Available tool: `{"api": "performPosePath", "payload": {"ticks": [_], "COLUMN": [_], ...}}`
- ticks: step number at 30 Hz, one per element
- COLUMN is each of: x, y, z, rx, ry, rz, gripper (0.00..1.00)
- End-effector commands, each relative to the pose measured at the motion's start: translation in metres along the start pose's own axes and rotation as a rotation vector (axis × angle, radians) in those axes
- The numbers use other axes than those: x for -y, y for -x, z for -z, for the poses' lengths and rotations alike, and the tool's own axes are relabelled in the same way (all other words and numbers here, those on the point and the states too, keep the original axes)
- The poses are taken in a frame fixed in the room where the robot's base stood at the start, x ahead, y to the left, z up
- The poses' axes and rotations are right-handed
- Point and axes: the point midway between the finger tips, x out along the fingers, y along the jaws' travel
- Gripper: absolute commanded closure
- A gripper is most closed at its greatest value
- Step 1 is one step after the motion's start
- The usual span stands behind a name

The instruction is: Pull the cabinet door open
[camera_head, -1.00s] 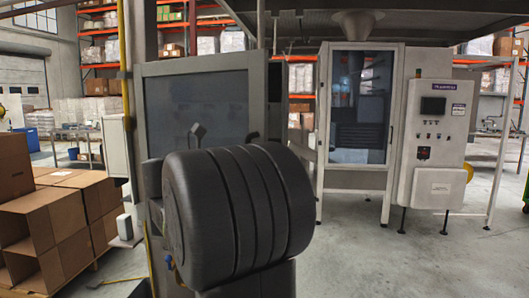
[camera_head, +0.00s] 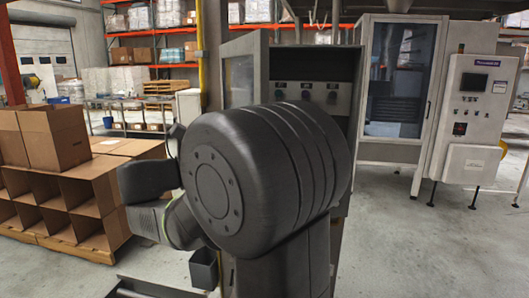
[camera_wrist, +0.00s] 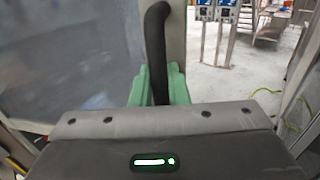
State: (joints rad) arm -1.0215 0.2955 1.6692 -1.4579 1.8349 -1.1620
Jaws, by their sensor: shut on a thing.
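The cabinet (camera_head: 344,90) is a tall grey unit behind my arm in the head view. Its door (camera_head: 240,80), a grey frame around a dark pane, stands swung out at an angle. The opening shows to the door's right, with several dark round knobs on a panel inside. In the wrist view the door's pane (camera_wrist: 70,60) fills the left side. My gripper (camera_wrist: 158,82) has its green fingers on both sides of the black bar handle (camera_wrist: 157,35) and is shut on it. In the head view my arm hides the gripper, the handle and much of the cabinet.
Cardboard boxes (camera_head: 55,135) are stacked at the left. A white machine with a glass door (camera_head: 400,80) and a control box (camera_head: 475,95) stands at the right. Grey floor (camera_head: 400,250) is open at the right front. A yellow cable (camera_wrist: 287,125) lies on the floor in the wrist view.

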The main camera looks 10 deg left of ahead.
Motion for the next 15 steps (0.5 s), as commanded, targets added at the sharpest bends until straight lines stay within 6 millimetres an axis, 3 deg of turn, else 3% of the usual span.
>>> {"api": "performPosePath", "payload": {"ticks": [6,15], "x": [-0.006,-0.008], "y": [0.022,0.029], "z": [0.0,0.001], "rx": [0.0,-0.001], "ry": [0.002,0.001], "rz": [-0.002,0.0], "gripper": [1.0,1.0]}}
